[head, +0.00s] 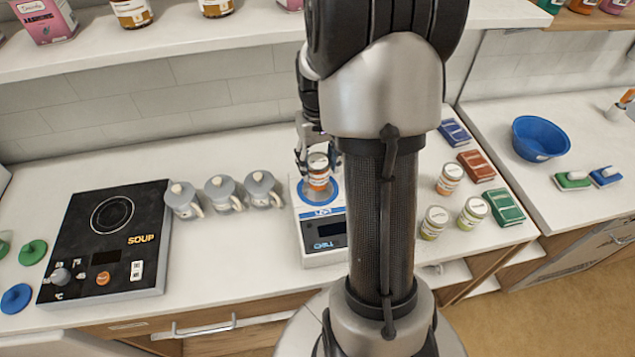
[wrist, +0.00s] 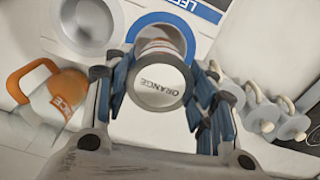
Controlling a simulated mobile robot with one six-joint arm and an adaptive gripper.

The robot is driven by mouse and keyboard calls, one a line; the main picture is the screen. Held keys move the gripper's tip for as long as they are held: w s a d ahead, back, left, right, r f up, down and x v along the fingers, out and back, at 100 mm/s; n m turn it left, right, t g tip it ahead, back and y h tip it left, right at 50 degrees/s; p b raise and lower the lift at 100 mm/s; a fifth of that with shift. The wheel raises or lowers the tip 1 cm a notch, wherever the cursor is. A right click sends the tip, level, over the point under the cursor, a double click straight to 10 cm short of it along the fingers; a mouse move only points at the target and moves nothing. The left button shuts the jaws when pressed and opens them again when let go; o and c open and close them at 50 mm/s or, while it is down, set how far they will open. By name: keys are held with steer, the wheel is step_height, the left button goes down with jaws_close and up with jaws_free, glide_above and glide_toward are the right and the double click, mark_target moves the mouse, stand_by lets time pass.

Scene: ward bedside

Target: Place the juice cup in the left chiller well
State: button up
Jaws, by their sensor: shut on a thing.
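The container is over the blue-ringed left well (wrist: 140,23) of the white chiller (head: 325,258). I cannot tell whether its base touches the well. An orange cup (wrist: 38,92) with a handle and partly hidden lettering ending in "ICE" stands left in the wrist view. My arm hides it in the head view.
A second, grey well (wrist: 85,22) looks empty in the wrist view. Three grey lidded mugs (head: 220,194) stand left of the chiller, beside a black SOUP hotplate (head: 110,242). Several jars (head: 450,179) and coloured boxes (head: 476,166) stand to the right.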

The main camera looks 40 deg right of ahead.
mark_target(318, 179)
steer(key=shift+f+b, duration=0.65)
steer(key=shift+f, duration=2.35)
steer(key=shift+f, duration=0.2)
steer(key=o, duration=1.2)
